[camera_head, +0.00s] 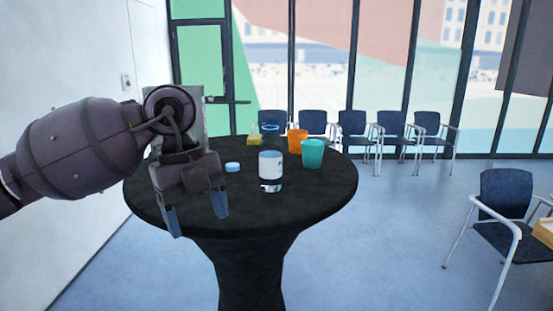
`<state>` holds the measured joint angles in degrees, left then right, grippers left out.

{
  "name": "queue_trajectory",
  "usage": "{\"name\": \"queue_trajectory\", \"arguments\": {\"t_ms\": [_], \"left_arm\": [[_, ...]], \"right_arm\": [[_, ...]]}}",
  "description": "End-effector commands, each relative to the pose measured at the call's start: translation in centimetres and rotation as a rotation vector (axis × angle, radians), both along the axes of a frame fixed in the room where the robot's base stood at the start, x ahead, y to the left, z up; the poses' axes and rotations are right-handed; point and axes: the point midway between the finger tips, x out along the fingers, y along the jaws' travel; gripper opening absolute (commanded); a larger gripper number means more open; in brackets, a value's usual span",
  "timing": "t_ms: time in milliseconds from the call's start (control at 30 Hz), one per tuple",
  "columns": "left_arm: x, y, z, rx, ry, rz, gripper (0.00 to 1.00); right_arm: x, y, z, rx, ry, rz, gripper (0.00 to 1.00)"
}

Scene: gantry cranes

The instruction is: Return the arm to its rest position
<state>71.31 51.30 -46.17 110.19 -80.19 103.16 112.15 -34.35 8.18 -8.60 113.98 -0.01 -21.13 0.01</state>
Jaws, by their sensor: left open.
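My left arm comes in from the left, and its gripper (196,212) points down over the left side of a round black table (310,207). The two blue-grey fingertips are apart with nothing between them. The gripper is left of a clear jar or glass with a white label (270,165) and does not touch it. A small light-blue cap (232,167) lies on the table between the gripper and the jar. My right gripper is not in view.
An orange cup (297,140), a teal cup (313,153) and a small yellow item (254,140) stand farther back on the table. Blue chairs (357,127) line the windows. A white wall (80,60) is at left.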

Motion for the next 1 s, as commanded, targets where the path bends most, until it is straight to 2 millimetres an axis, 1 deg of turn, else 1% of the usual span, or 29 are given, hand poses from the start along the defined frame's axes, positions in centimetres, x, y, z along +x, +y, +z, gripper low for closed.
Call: {"name": "queue_trajectory", "arguments": {"t_ms": [33, 167, 300, 400, 500, 600, 700, 800, 867, 1000], "left_arm": [[-0.4, -0.7, -1.1, -0.049, 0.033, -0.030, 0.72], [-1.6, -2.6, -3.1, -0.205, 0.110, -0.110, 0.72], [-3.4, -5.1, -5.2, -0.440, 0.198, -0.193, 0.72], [-4.6, -6.9, -6.3, -0.648, 0.254, -0.231, 0.72], [-5.6, -8.3, -6.9, -0.862, 0.288, -0.240, 0.72], [-6.1, -9.3, -7.2, -1.075, 0.302, -0.215, 0.72], [-6.1, -9.7, -7.3, -1.279, 0.295, -0.157, 0.72], [-5.7, -9.6, -7.6, -1.470, 0.265, -0.063, 0.72], [-5.2, -9.3, -7.8, -1.573, 0.237, 0.009, 0.72], [-3.8, -7.8, -9.1, -1.779, 0.148, 0.219, 0.72]], "right_arm": [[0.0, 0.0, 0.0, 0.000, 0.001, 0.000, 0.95], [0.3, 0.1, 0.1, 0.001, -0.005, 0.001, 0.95], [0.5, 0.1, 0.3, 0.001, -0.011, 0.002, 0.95], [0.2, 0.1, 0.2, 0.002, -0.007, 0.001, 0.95], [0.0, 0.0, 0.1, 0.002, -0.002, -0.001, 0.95], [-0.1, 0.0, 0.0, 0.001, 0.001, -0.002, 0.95], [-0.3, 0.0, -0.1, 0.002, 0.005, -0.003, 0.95], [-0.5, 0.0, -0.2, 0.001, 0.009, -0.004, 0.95], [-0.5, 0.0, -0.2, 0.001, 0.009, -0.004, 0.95], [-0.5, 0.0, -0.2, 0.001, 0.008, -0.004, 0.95]]}}
